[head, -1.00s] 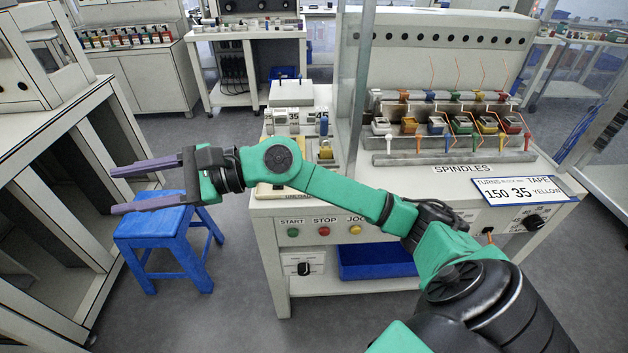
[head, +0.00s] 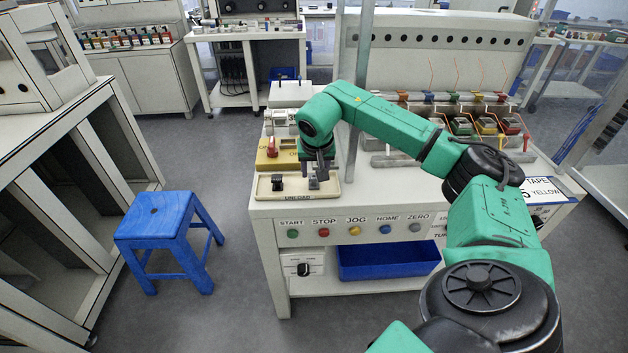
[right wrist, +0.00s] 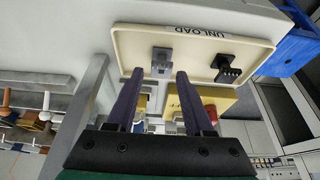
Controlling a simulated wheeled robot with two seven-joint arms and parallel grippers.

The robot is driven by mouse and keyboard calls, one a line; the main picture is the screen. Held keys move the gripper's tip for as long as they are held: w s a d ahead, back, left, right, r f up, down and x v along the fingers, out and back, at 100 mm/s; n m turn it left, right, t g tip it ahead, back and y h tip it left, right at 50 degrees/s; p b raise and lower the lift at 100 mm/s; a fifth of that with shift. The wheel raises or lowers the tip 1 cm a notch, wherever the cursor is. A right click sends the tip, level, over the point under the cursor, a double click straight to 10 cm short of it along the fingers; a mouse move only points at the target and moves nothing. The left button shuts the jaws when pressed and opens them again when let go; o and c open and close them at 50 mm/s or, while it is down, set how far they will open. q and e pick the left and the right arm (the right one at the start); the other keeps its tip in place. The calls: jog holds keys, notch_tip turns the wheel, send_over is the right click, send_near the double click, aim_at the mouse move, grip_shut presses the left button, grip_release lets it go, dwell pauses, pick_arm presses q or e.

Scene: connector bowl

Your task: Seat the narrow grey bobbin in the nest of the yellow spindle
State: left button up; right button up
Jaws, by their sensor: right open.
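A small grey piece (right wrist: 162,58), which looks like the narrow grey bobbin, stands in the cream UNLOAD tray (right wrist: 140,38). My right gripper (right wrist: 159,73) is open, its two purple fingers pointing at the tray with the grey piece just beyond and between the tips. In the head view the gripper (head: 318,176) hangs over the right part of the tray (head: 262,193) and partly hides the grey piece. The yellow spindle (head: 487,126) stands in the spindle row on the right. Its nest is too small to make out. My left gripper is out of view.
A black piece (head: 277,184) stands in the same tray, left of the grey one. A yellow plate with a red knob (head: 272,148) is behind the tray. A grey upright post (head: 352,120) stands between tray and spindles. My right arm covers part of the spindle row.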

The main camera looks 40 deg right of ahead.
aim_at(314, 177)
jog(key=x, duration=0.3)
jog(key=shift+w+f, duration=0.25)
jog(key=shift+f, duration=0.1)
grip_shut()
jog(key=shift+r, duration=0.1)
